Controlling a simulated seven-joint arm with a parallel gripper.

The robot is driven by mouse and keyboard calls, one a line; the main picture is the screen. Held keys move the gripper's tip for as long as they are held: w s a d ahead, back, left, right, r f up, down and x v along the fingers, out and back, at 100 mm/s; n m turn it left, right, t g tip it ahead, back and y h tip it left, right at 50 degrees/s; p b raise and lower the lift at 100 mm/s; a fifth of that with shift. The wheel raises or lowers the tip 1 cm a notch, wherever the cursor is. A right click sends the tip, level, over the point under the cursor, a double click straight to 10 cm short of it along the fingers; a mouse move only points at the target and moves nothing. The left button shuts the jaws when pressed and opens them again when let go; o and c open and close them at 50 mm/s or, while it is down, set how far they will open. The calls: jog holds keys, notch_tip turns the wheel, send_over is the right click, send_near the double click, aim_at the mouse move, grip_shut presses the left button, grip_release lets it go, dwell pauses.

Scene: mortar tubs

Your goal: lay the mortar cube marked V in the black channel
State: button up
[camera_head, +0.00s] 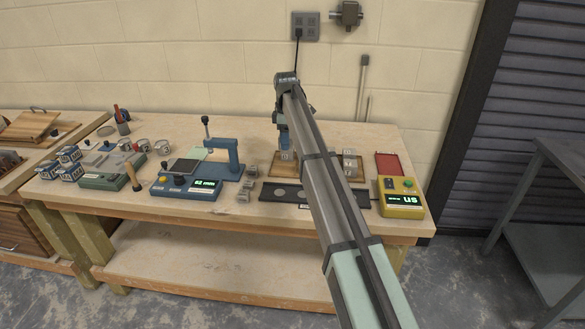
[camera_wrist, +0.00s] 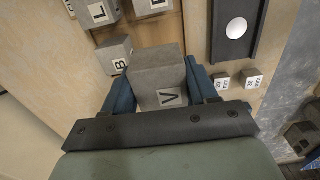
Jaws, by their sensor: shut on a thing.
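My gripper (camera_wrist: 160,85) is shut on the grey mortar cube marked V (camera_wrist: 158,70), with a blue finger on either side of it. In the head view my gripper (camera_head: 285,140) is over the wooden board (camera_head: 262,168), partly behind my arm. The held cube (camera_head: 286,155) shows small below the fingers. The black channel (camera_wrist: 218,48) is at the upper right of the wrist view, apart from the cube, with a pale round spot in it. In the head view a long dark strip (camera_head: 300,194) with round discs lies at the bench front, partly hidden by my arm.
Other lettered cubes, including B (camera_wrist: 113,55) and L (camera_wrist: 98,10), are close to the held cube. Small grey blocks (camera_head: 250,180) stand left of my arm. A blue press (camera_head: 222,160), a yellow meter (camera_head: 402,198) and a red tray (camera_head: 389,165) stand on the bench.

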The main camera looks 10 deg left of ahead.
jog(key=s+d+r, duration=0.1)
jog(key=s+d, duration=0.3)
jog(key=s, duration=0.1)
send_over(303, 194)
jog(key=shift+f, duration=5.3)
jog(key=shift+f, duration=0.1)
jog(key=o, duration=1.2)
jog(key=shift+o, duration=0.2)
notch_tip(303, 194, up, 12)
